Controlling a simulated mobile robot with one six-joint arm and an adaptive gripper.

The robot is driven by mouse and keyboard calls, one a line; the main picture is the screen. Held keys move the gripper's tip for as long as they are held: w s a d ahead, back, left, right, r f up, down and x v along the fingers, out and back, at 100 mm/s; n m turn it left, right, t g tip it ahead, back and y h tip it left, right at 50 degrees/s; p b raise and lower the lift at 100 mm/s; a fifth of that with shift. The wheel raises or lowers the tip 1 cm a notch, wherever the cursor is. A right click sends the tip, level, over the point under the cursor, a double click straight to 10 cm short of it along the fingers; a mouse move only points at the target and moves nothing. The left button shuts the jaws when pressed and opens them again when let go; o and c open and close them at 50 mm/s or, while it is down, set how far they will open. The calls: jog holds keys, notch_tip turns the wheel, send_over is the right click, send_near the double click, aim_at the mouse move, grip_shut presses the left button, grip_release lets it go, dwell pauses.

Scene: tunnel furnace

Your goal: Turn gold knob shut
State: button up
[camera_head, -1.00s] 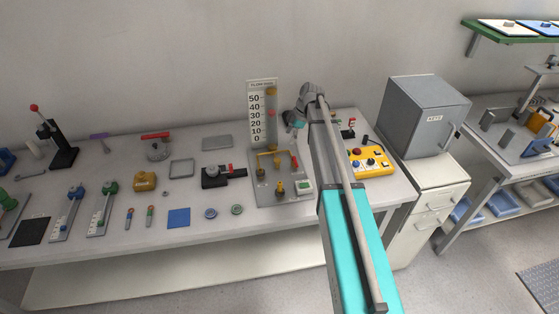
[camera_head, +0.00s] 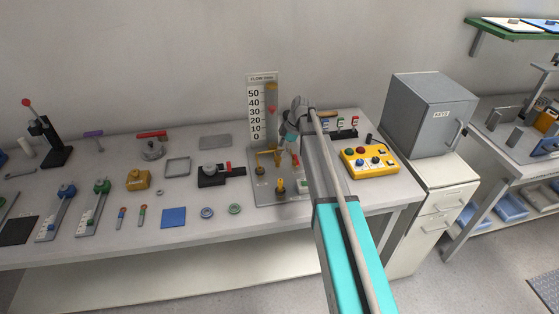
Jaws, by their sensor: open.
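A flow gauge (camera_head: 258,113) with a 0–50 scale stands at the back of a grey base plate (camera_head: 265,198) on the bench. Brass pipework (camera_head: 266,158) rises from the plate. A gold knob-like fitting (camera_head: 280,186) sits near the plate's front, and a smaller brass fitting (camera_head: 260,172) is to its left. A red handle (camera_head: 296,159) is beside the pipework at right. My gripper (camera_head: 287,143) is open and empty, above and behind the gold fitting, close to the pipework in the picture. Contact cannot be told.
A yellow control box (camera_head: 370,162) and a row of switches (camera_head: 342,131) stand right of my arm. A black clamp device (camera_head: 213,176) is left of the plate. Several small parts lie farther left.

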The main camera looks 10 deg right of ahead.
aim_at(278, 158)
jog(key=shift+b+x, duration=1.35)
jog(key=shift+x, duration=0.4)
jog(key=shift+f, duration=0.1)
grip_shut()
